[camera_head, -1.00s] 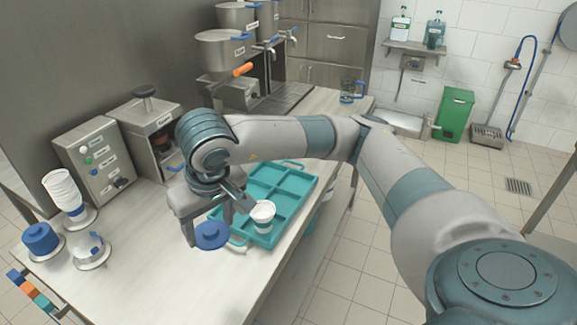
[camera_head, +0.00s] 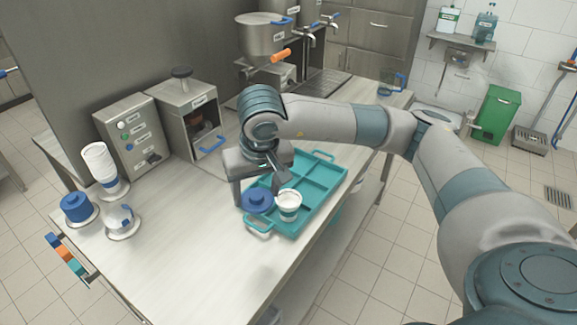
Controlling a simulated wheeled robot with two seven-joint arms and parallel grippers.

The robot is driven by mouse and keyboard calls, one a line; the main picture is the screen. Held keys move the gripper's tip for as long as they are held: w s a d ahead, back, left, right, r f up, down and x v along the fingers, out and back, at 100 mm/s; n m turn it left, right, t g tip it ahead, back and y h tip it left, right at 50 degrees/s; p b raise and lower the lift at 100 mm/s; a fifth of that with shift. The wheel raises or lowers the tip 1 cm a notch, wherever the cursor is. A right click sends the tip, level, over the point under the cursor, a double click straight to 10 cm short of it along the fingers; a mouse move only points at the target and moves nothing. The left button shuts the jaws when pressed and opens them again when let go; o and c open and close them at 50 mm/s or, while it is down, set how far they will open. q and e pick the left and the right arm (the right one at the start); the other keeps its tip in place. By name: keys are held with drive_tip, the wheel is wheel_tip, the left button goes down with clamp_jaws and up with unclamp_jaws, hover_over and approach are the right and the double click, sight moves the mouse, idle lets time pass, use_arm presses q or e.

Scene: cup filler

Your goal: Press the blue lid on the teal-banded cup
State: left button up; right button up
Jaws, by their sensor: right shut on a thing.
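The teal-banded cup (camera_head: 289,206) is white and stands upright at the near end of the teal tray (camera_head: 262,229), its rim open. My right gripper (camera_head: 257,194) points down just left of the cup, shut on the blue lid (camera_head: 259,204). The lid is held level beside the cup and looks apart from its rim, not over it. Its height above the tray is hard to tell. My left gripper is not in view.
A lidding machine (camera_head: 190,118) and a control box (camera_head: 128,135) stand behind. The front of the table is bare.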

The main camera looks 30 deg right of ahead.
sight(289, 196)
drive_tip(key=w+d+f+m+p, duration=0.1)
drive_tip(key=w+d+m, duration=0.1)
drive_tip(key=d, duration=0.3)
drive_tip(key=w+d+f+m+h+p, duration=0.1)
drive_tip(key=w+d+f+m, duration=0.1)
drive_tip(key=d, duration=0.4)
drive_tip(key=shift+w+d, duration=0.3)
drive_tip(key=shift+f, duration=0.1)
drive_tip(key=shift+g, duration=0.3)
drive_tip(key=shift+s+a+b+x, duration=0.1)
drive_tip(key=shift+s+b+x, duration=0.1)
drive_tip(key=shift+x, duration=0.75)
drive_tip(key=shift+s+a+b+x, duration=0.15)
drive_tip(key=shift+s+b+x, duration=0.05)
drive_tip(key=shift+x, duration=0.8)
drive_tip(key=shift+s+b+x, duration=0.25)
drive_tip(key=shift+b+x, duration=1)
drive_tip(key=shift+a+f+b, duration=0.15)
drive_tip(key=shift+f+b, duration=0.25)
drive_tip(key=shift+f, duration=0.05)
drive_tip(key=o, duration=1)
drive_tip(key=shift+o, duration=0.2)
drive_tip(key=shift+r, duration=0.1)
